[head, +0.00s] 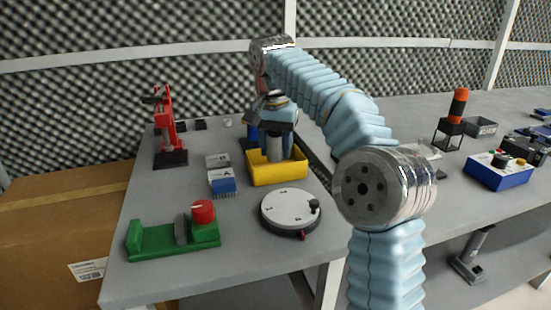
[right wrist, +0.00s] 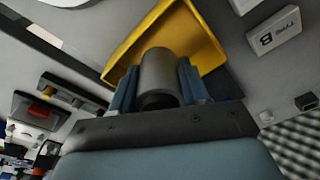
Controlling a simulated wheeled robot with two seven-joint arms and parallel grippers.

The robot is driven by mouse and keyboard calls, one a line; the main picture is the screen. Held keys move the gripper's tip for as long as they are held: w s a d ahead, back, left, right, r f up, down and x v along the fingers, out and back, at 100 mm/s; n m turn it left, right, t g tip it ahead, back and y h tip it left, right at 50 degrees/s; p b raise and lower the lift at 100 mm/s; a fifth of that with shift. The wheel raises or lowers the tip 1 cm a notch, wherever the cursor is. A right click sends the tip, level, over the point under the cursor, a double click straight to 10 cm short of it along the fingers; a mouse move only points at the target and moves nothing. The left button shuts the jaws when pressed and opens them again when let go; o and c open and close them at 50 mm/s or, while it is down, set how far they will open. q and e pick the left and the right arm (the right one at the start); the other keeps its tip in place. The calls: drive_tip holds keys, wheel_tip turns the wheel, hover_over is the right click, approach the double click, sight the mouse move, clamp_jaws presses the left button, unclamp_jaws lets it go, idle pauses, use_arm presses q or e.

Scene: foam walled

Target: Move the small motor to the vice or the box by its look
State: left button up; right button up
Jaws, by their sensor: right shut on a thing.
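The small motor, a plain grey cylinder (head: 275,147), is held upright in my right gripper (head: 274,128). In the right wrist view the motor (right wrist: 160,77) sits between the two blue fingers, which are shut on it. The motor's lower end is at the opening of the yellow box (head: 278,177); I cannot tell if it touches the bottom. The box also shows behind the motor in the right wrist view (right wrist: 203,42). The green vice (head: 172,239) with a red knob (head: 203,212) stands at the table's front left, apart from the gripper. My left gripper is not in view.
A blue-and-white block marked A (head: 221,184) and a grey block marked B (head: 217,160) lie left of the box. A round white turntable (head: 291,209) is in front. A red press (head: 165,130) stands at the back left. A blue control box (head: 497,171) is at the right.

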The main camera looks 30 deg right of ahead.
sight(276, 159)
drive_tip(key=f, duration=0.2)
drive_tip(key=f+b, duration=0.1)
drive_tip(key=shift+w+d, duration=0.15)
drive_tip(key=shift+w, duration=0.1)
drive_tip(key=shift+f, duration=0.35)
drive_tip(key=shift+f, duration=0.1)
drive_tip(key=o, duration=1.3)
